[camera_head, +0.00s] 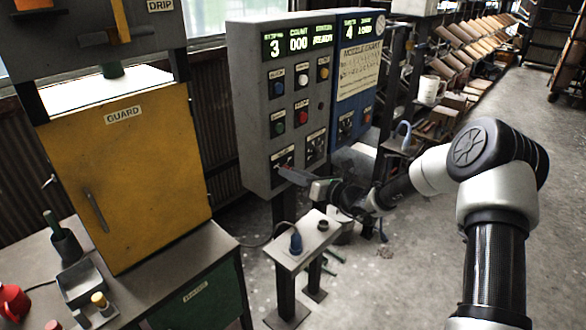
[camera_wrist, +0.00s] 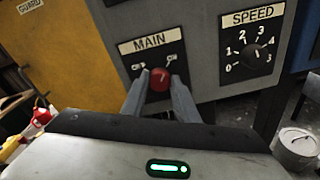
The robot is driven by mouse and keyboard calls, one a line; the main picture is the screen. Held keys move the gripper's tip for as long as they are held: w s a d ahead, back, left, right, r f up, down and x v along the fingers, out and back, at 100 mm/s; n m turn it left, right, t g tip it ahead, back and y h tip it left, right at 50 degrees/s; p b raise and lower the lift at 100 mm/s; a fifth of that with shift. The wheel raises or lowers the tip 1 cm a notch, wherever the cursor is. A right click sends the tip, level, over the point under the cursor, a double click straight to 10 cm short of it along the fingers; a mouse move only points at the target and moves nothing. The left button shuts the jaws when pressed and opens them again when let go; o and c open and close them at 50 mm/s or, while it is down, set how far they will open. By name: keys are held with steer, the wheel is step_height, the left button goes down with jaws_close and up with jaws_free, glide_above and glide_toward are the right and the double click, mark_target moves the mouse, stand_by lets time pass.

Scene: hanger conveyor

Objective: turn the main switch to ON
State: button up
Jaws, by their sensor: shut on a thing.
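The main switch is a red knob (camera_wrist: 159,80) under a MAIN label, seen in the wrist view on a black plate (camera_wrist: 172,50) on the grey control panel. The plate has small position marks at upper left and upper right; their words are too blurred to read surely. My gripper (camera_wrist: 160,88) has its two grey fingers on either side of the red knob, shut on it. In the head view my gripper (camera_head: 292,175) reaches the lower left of the grey panel (camera_head: 253,90) and hides most of the switch.
A SPEED dial (camera_wrist: 255,55) sits right of the main switch. Several coloured buttons (camera_head: 303,75) are above. A blue panel (camera_head: 360,60) adjoins on the right. A yellow guard door (camera_head: 130,180) stands at left. A small stand (camera_head: 300,243) with a blue plug is below my gripper.

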steer(key=shift+m+p, duration=0.6)
steer(key=shift+m, duration=0.4)
steer(key=o, duration=1.1)
steer(key=shift+c, duration=0.2)
steer(key=shift+d, duration=0.15)
steer(key=v, duration=1.7)
steer(key=shift+d, duration=0.15)
